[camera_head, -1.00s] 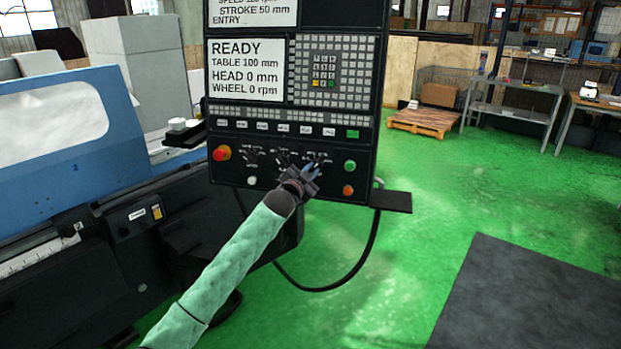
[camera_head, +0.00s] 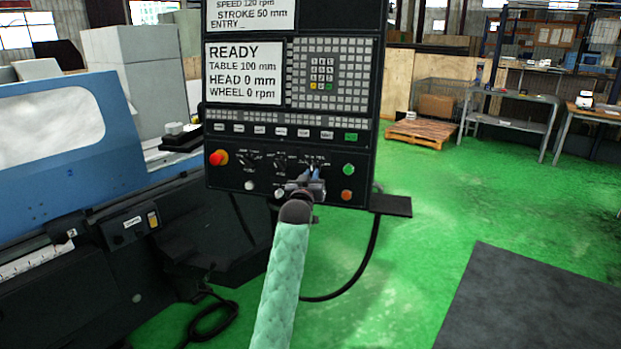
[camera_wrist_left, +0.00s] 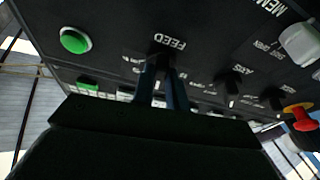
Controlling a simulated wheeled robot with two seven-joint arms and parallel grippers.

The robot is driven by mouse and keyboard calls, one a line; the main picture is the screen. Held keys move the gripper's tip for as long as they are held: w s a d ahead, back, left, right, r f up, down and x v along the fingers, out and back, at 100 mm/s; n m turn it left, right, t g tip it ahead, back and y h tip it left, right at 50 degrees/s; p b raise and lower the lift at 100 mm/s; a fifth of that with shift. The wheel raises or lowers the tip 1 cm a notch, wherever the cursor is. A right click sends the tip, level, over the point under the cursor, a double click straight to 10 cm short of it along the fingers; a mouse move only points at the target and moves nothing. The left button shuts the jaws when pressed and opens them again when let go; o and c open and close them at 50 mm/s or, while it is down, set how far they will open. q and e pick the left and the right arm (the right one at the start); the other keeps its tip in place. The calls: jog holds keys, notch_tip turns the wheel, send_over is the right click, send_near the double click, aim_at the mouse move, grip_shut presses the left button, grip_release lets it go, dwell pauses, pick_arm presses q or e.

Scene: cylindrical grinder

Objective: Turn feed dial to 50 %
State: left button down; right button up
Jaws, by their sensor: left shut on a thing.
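The black control panel (camera_head: 220,180) of the grinder carries a row of dark dials below its screens. The feed dial (camera_head: 316,163) is the rightmost of them. My left gripper (camera_head: 314,174) is at this dial, its fingers shut on it. In the left wrist view the word FEED shows just beyond the two close fingertips (camera_wrist_left: 162,75). The fingers hide most of the dial, and its pointer setting cannot be read. My right gripper is not in view.
The red stop button (camera_head: 217,158) is left of the dials. Green (camera_head: 348,169) and orange (camera_head: 346,195) buttons sit close right of my gripper. A small shelf (camera_head: 390,205) juts from the panel's lower right. A cable hangs below. Green floor (camera_head: 420,230) is open to the right.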

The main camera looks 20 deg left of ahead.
pick_arm(q)
jog(key=shift+n+y, duration=0.5)
jog(key=shift+n, duration=0.9)
jog(key=shift+d+n, duration=0.1)
jog(key=shift+n, duration=0.2)
jog(key=c, duration=1.4)
grip_release()
jog(key=shift+f, duration=0.1)
